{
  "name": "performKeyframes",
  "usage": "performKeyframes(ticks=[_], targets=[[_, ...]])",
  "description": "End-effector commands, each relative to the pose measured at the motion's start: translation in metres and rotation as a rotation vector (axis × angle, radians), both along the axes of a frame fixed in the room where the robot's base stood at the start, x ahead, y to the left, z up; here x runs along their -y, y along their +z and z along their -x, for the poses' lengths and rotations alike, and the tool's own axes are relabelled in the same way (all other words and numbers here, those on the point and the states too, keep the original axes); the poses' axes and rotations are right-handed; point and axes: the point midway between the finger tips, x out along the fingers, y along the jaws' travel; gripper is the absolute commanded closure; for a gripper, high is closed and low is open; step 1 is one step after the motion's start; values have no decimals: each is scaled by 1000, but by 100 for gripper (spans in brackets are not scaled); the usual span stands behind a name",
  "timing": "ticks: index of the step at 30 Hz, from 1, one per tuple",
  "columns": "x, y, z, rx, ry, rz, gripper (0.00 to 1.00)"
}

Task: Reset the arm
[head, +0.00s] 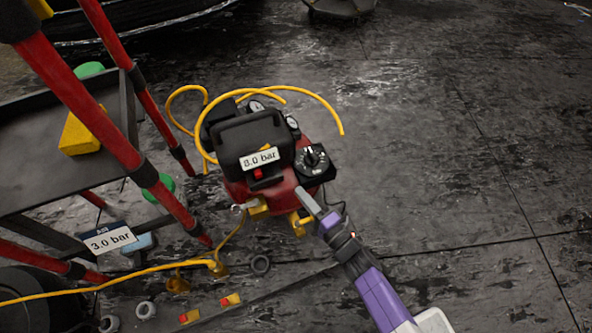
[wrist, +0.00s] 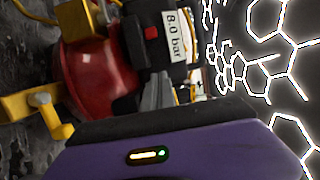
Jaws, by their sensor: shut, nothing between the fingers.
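My gripper (head: 308,203) is shut and empty in the head view, at the end of my purple and grey arm. Its tip appears close to the front right of a red air compressor (head: 236,190), below a black dial box (head: 312,160); I cannot tell whether it touches. In the wrist view my gripper's grey fingers (wrist: 157,92) are together in front of the compressor. The red tank (wrist: 95,78) and the "8.0 bar" label (wrist: 175,36) show there beside them.
A black cart with red posts (head: 85,90) stands at the left, holding a yellow block (head: 80,132). A yellow hose (head: 110,281) runs along the floor. A "3.0 bar" label (head: 110,239) shows at lower left. The dark floor (head: 450,150) at right is clear.

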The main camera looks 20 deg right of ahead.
Motion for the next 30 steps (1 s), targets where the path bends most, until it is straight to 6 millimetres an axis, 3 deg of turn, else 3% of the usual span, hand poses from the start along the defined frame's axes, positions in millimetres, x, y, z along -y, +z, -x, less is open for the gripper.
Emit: performKeyframes(ticks=[8,13,17,23,30], targets=[[0,0,0,3,0,13,100],[4,-1,-3,31,-18,183,100],[15,31,-14,121,-70,428,100],[30,70,26,186,-150,815,100],[39,118,114,181,-184,1225,100]])
